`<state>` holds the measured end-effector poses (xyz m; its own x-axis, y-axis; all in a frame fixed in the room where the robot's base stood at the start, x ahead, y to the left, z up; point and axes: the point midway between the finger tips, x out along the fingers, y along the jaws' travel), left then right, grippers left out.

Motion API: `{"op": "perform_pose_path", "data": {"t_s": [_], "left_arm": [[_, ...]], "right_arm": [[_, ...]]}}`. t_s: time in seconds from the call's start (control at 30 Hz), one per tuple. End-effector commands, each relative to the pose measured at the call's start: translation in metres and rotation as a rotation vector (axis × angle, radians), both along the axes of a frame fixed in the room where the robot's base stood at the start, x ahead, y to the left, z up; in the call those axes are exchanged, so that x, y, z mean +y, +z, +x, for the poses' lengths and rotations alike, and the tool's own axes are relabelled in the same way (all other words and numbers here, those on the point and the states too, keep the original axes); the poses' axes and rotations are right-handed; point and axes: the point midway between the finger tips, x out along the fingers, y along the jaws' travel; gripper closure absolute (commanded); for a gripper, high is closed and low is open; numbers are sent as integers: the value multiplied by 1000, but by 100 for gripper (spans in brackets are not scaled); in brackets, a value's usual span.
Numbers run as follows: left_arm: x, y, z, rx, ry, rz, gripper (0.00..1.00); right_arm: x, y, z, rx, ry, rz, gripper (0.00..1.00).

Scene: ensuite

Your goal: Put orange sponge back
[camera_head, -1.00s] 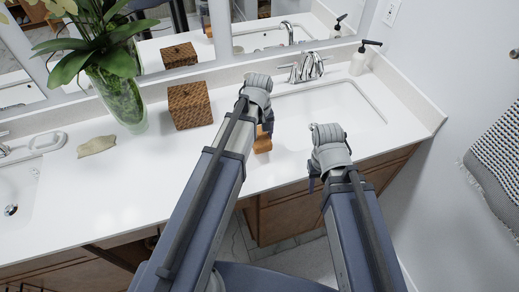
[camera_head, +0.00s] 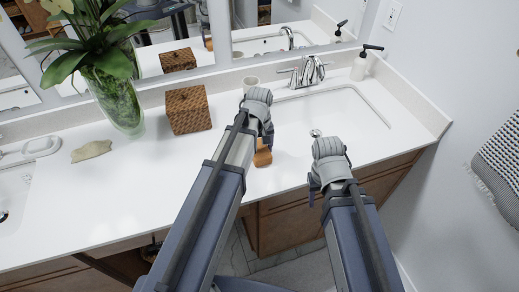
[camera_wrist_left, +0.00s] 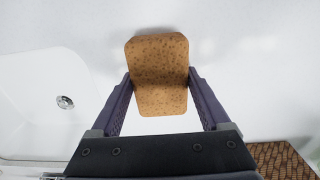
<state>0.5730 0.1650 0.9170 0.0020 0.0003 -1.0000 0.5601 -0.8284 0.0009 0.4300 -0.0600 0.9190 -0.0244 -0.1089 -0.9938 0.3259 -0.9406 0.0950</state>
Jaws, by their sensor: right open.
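The orange sponge (camera_head: 263,156) is below my left gripper (camera_head: 268,138), over the counter near its front edge. In the left wrist view the speckled sponge (camera_wrist_left: 159,70) fills the space between the two fingers of my left gripper (camera_wrist_left: 159,80), which touch its sides. A soft shadow on the white surface beside it suggests it is off the counter. My right gripper (camera_head: 314,188) is open and empty, at the counter's front edge below the right basin; its fingers are mostly hidden by the wrist.
The right sink (camera_head: 345,112) has a chrome faucet (camera_head: 306,72) and a soap dispenser (camera_head: 360,65).

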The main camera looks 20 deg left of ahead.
Motion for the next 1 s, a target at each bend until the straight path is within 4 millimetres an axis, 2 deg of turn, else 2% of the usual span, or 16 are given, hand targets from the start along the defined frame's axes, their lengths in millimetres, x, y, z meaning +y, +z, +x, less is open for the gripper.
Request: {"op": "perform_pose_path", "data": {"t_s": [0.03,0.17,0.2,0.57,0.77,1.0], "left_arm": [[0,0,0,0,0,0,16],[0,0,0,0,0,0,1],[0,0,0,0,0,0,0],[0,4,0,0,0,0,0],[0,20,0,0,0,0,0],[0,53,0,0,0,0,0]], "right_arm": [[0,0,0,0,0,0,50],[0,0,0,0,0,0,50],[0,0,0,0,0,0,50],[0,4,0,0,0,0,50],[0,20,0,0,0,0,50],[0,54,0,0,0,0,50]]}}
